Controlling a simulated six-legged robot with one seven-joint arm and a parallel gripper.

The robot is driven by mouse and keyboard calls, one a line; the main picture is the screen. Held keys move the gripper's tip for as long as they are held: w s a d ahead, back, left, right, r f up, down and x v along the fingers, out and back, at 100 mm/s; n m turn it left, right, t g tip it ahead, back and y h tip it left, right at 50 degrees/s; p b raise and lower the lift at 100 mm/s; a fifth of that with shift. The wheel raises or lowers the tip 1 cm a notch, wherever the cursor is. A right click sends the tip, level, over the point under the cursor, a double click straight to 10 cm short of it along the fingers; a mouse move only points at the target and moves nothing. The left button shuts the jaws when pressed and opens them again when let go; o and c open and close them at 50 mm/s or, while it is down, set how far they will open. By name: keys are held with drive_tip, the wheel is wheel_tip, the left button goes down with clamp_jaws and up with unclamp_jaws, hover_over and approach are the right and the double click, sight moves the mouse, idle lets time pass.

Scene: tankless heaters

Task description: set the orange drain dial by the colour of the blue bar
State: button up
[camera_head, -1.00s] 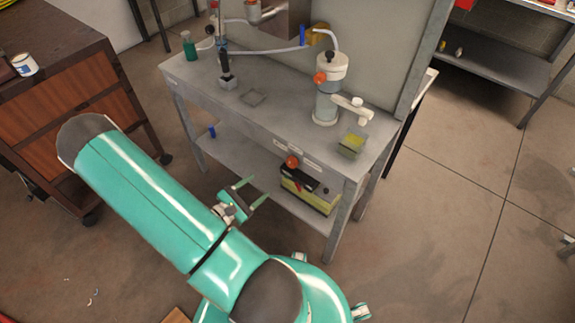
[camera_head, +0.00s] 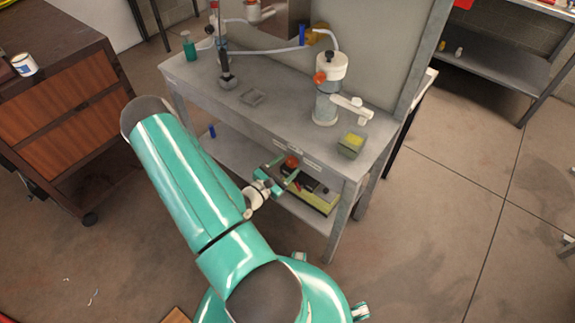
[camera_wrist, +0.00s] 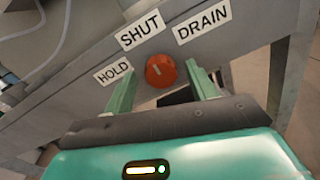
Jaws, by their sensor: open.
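The orange drain dial (camera_head: 291,161) is on the front face of the grey bench. In the wrist view the dial (camera_wrist: 160,70) lies below the labels HOLD (camera_wrist: 113,71), SHUT (camera_wrist: 141,30) and DRAIN (camera_wrist: 203,24). A short pale mark on it seems to point up toward SHUT. My gripper (camera_head: 282,170) is open in front of the dial. In the wrist view its fingers (camera_wrist: 161,68) are on both sides of the dial; contact cannot be told. A small blue bar (camera_head: 302,35) stands upright at the bench's back; a blue piece (camera_head: 212,131) is on the lower shelf. Which one is meant is unclear.
The bench top (camera_head: 200,80) carries a clear cylinder with an orange knob (camera_head: 327,90), a yellow-green box (camera_head: 351,145) and a green bottle (camera_head: 189,45). A dark-and-yellow box (camera_head: 318,198) sits on the lower shelf. A wooden cabinet (camera_head: 50,110) stands left. Floor at right is free.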

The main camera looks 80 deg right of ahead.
drive_tip(key=shift+s+d, duration=0.2)
drive_tip(key=shift+d, duration=0.25)
drive_tip(key=shift+c, duration=0.5)
drive_tip(key=c, duration=0.9)
drive_tip(key=shift+n, duration=0.5)
drive_tip(key=n, duration=0.4)
drive_tip(key=shift+w+n, duration=0.1)
drive_tip(key=shift+n, duration=0.2)
drive_tip(key=n, duration=0.6)
drive_tip(key=shift+f+n, duration=0.15)
drive_tip(key=shift+n, duration=0.15)
drive_tip(key=shift+h, duration=0.3)
